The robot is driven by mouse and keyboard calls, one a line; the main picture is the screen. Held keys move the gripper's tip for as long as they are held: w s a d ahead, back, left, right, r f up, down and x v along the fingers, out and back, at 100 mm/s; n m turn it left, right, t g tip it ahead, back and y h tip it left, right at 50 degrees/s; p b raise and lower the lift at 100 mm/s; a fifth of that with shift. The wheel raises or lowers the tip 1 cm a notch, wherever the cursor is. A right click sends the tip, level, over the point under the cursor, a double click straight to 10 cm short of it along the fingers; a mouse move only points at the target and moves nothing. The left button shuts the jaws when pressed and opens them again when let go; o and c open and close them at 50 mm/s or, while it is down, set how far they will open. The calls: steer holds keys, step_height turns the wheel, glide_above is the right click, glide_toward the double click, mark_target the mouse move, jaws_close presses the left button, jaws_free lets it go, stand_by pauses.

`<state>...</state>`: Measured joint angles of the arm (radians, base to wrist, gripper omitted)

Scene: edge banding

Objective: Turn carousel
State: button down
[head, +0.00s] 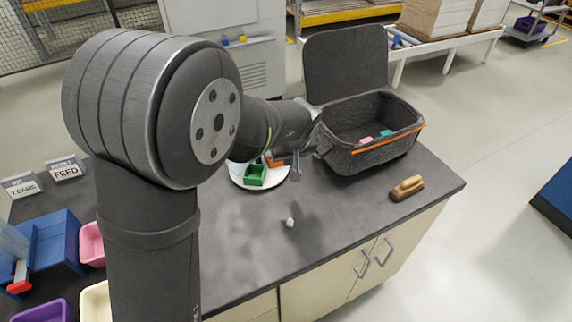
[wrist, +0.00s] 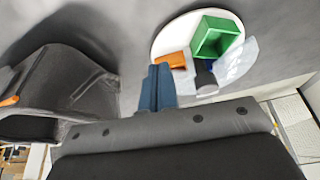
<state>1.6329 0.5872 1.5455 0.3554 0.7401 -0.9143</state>
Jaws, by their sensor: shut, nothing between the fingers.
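The carousel is a round white turntable (head: 240,180) on the dark worktop, partly hidden behind my arm in the head view. It also shows at the top of the wrist view (wrist: 168,40). On it stand a green open box (head: 255,174), an orange piece (head: 274,161) and a dark knob-like part (wrist: 205,78) beside a clear piece (wrist: 236,62). My gripper (wrist: 158,72) has its blue fingers shut and empty. In the wrist view its tips appear at the turntable's rim, by the orange piece; I cannot tell whether they touch.
A dark felt bin (head: 370,155) with an open lid holds small pink and teal items, right of my gripper. A wooden-handled brush (head: 407,188) and a small white object (head: 290,222) lie on the worktop. Blue and pink bins (head: 91,244) stand at left. The front middle is mostly clear.

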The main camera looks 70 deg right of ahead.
steer(key=r, duration=0.1)
steer(key=m+t+h, duration=0.3)
steer(key=m+t, duration=0.1)
steer(key=m, duration=1.3)
glide_toward(277, 165)
steer(key=f, duration=0.4)
steer(key=shift+w+a+f, duration=0.15)
steer(key=shift+w+f, duration=0.15)
steer(key=shift+w, duration=0.05)
steer(key=shift+w+d+r, duration=0.1)
steer(key=shift+w+d, duration=0.75)
steer(key=shift+d, duration=0.15)
steer(key=shift+w+d, duration=0.45)
steer(key=shift+d, duration=0.05)
steer(key=shift+d, duration=0.1)
